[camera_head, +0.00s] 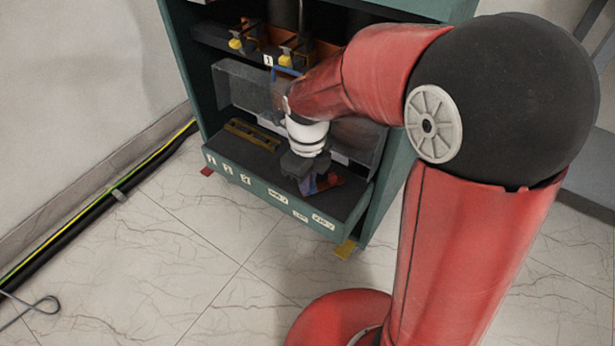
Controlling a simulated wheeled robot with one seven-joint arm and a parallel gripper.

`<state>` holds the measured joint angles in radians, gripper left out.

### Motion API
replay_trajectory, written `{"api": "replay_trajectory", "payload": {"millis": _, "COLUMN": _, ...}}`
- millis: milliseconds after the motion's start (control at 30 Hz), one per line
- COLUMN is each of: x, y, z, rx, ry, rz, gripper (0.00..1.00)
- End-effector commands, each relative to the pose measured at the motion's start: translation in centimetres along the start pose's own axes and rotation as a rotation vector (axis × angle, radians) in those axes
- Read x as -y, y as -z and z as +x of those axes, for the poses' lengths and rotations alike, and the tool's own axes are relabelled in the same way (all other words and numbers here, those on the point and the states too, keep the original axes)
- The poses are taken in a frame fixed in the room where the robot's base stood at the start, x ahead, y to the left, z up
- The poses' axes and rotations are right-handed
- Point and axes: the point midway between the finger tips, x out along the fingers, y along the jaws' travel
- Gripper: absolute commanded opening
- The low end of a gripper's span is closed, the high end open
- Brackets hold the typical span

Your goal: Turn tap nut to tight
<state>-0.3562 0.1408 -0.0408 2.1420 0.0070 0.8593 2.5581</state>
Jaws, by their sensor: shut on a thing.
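My gripper (312,183) is at the end of my red arm, low at the front shelf of the green cabinet (187,85). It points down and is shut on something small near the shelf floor. What it holds is mostly hidden by the gripper and too small to make out, so I cannot tell for sure that it is the tap nut. A reddish-orange part (334,180) shows just right of the fingers. Blue and purple bits show at the fingertips.
A yellowish bar (250,135) lies on the shelf left of my gripper. A grey translucent panel (243,88) stands behind it. Yellow-tipped fittings (236,44) sit higher in the cabinet. Black cables (85,212) run along the left wall. The tiled floor in front is clear.

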Motion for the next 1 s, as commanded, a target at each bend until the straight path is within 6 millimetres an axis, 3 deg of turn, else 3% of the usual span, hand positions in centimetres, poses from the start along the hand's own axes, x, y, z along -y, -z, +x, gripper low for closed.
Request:
{"api": "replay_trajectory", "payload": {"millis": 300, "x": 0.0, "y": -0.1, "z": -0.1, "rx": 0.003, "ry": 0.001, "rz": 0.003, "gripper": 0.00}}
{"api": "replay_trajectory", "payload": {"millis": 333, "x": 0.0, "y": -0.1, "z": -0.1, "rx": 0.003, "ry": 0.001, "rz": 0.003, "gripper": 0.16}}
{"api": "replay_trajectory", "payload": {"millis": 467, "x": 0.0, "y": -0.1, "z": -0.1, "rx": 0.002, "ry": 0.000, "rz": 0.002, "gripper": 0.33}}
{"api": "replay_trajectory", "payload": {"millis": 767, "x": 0.0, "y": 0.0, "z": -0.2, "rx": 0.002, "ry": 0.000, "rz": 0.002, "gripper": 0.34}}
{"api": "replay_trajectory", "payload": {"millis": 1000, "x": 0.1, "y": -0.1, "z": -3.5, "rx": 0.005, "ry": 0.003, "rz": 0.001, "gripper": 0.34}}
